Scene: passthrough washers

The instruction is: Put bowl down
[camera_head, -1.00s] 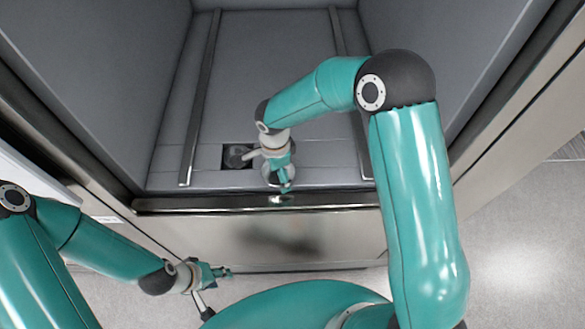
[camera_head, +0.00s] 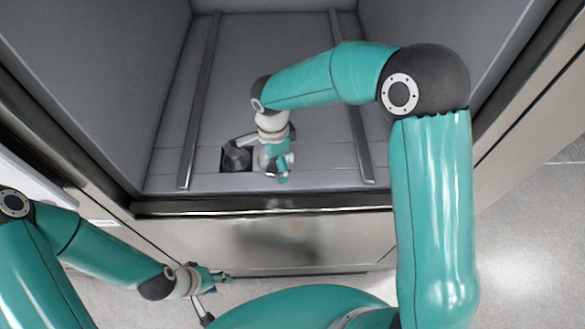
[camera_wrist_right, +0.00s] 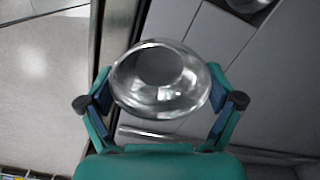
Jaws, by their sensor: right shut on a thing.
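A shiny metal bowl (camera_wrist_right: 165,98) is between the two fingers of my right gripper (camera_wrist_right: 160,100) in the right wrist view. The fingers press on opposite sides of its rim. In the head view my right gripper (camera_head: 277,170) is inside the washer chamber, near its front edge, and the bowl (camera_head: 263,160) is mostly hidden behind it. I cannot tell whether the bowl touches the chamber floor. My left gripper (camera_head: 220,278) is outside, low in front of the washer; its fingers are too small to judge.
The washer chamber (camera_head: 270,80) has a grey floor with two metal rails (camera_head: 200,100). A square recess (camera_head: 236,158) with a dark round part lies left of my right gripper. A dark front sill (camera_head: 300,203) edges the chamber. The floor behind the gripper is clear.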

